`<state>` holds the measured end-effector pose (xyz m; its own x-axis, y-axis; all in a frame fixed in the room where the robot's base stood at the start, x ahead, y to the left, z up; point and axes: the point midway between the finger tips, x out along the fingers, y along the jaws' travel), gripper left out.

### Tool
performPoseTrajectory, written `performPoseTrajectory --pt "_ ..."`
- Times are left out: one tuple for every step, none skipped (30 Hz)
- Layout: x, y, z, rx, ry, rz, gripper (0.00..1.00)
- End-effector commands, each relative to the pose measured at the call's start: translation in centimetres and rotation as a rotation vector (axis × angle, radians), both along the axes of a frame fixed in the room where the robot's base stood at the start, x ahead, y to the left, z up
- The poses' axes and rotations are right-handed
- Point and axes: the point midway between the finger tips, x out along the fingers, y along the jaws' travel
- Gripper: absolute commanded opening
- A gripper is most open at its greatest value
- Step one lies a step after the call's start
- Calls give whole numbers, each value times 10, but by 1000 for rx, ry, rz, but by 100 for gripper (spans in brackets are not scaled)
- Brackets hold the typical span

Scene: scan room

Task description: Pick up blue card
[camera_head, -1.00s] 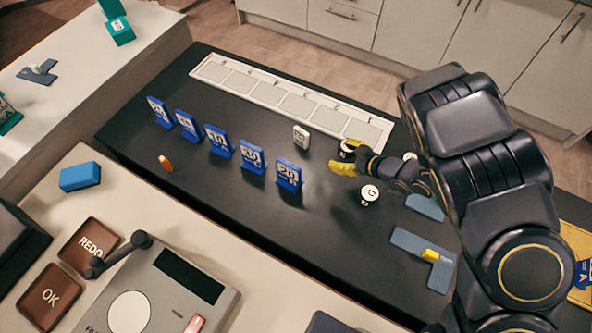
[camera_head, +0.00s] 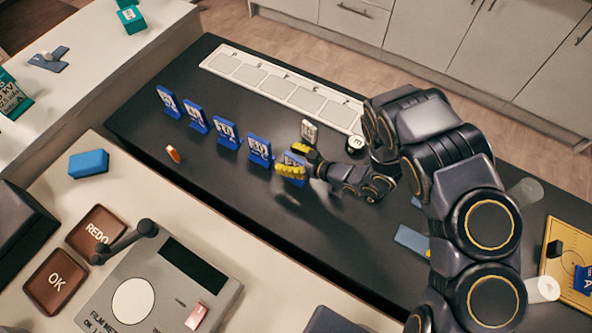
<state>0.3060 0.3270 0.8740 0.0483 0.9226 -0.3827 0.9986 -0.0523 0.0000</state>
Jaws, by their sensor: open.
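Several blue cards with white printed faces stand upright in a diagonal row on the dark table. They run from the far-left card (camera_head: 168,101) past the second (camera_head: 196,115), third (camera_head: 226,134) and fourth (camera_head: 260,151) to the nearest, right-end card (camera_head: 294,160). My gripper (camera_head: 296,159) is open, with its yellow fingertips at the right-end card, one near its upper edge and one across its lower part in the picture. The fingers partly hide this card. I cannot tell whether they touch it.
A small white card (camera_head: 309,131) stands just behind my gripper. A long white tray strip (camera_head: 216,64) lies at the back. An orange piece (camera_head: 173,154) lies left of the row. A blue block (camera_head: 89,164) and a metering device (camera_head: 215,284) are on the near counter.

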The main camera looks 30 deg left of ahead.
Motion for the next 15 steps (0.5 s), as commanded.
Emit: performPoseTrajectory --pt "0 0 0 0 0 0 45" --pt "0 0 0 0 0 0 45" --pt "0 0 0 0 0 0 45" --pt "0 0 0 0 0 0 45" --pt "0 0 0 0 0 0 45" --pt "0 0 0 0 0 0 34" --pt "0 0 0 0 0 0 21" --pt "0 0 0 0 0 0 8" --pt "0 0 0 0 0 0 0" --pt "0 0 0 0 0 0 0" --pt "0 0 0 0 0 0 0" --pt "0 0 0 0 0 0 0" --pt "0 0 0 0 0 0 0" --pt "0 0 0 0 0 0 0" --pt "0 0 0 -1 0 0 0"
